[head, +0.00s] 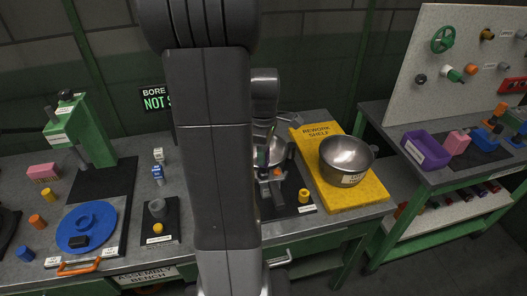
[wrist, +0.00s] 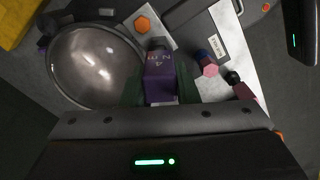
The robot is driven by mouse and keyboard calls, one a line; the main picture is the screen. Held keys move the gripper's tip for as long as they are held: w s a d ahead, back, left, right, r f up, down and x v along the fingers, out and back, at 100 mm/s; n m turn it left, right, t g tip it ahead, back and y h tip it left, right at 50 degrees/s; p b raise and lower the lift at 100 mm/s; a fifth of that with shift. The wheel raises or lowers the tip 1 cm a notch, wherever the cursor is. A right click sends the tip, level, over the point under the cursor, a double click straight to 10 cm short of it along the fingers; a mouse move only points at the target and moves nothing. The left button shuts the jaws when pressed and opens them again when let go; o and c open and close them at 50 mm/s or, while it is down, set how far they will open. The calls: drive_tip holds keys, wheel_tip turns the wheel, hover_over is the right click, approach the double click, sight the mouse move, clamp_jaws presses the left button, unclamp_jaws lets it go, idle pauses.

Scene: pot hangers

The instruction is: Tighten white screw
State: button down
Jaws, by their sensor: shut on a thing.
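My gripper (wrist: 161,90) is shut on a purple block (wrist: 160,76) with pale lettering on it, which sits between its dark green fingers. A dark round tip (wrist: 157,44) shows at the block's far end. In the head view my gripper (head: 270,180) is low over the middle of the bench, partly behind my own arm. A shiny metal bowl (wrist: 97,68) lies close beside the fingers, on the left in the wrist view. I cannot make out a white screw for certain in either view.
An orange hex piece (wrist: 143,22) is on a white-labelled dark mat near the block. A blue piece with a pink hex end (wrist: 208,66) lies to the right. In the head view, a second bowl (head: 347,156) stands on the yellow rework shelf (head: 355,195). A green press (head: 88,135) stands left.

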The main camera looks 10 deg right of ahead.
drive_tip(key=m, duration=1.6)
drive_tip(key=shift+m, duration=0.9)
drive_tip(key=shift+m, duration=0.8)
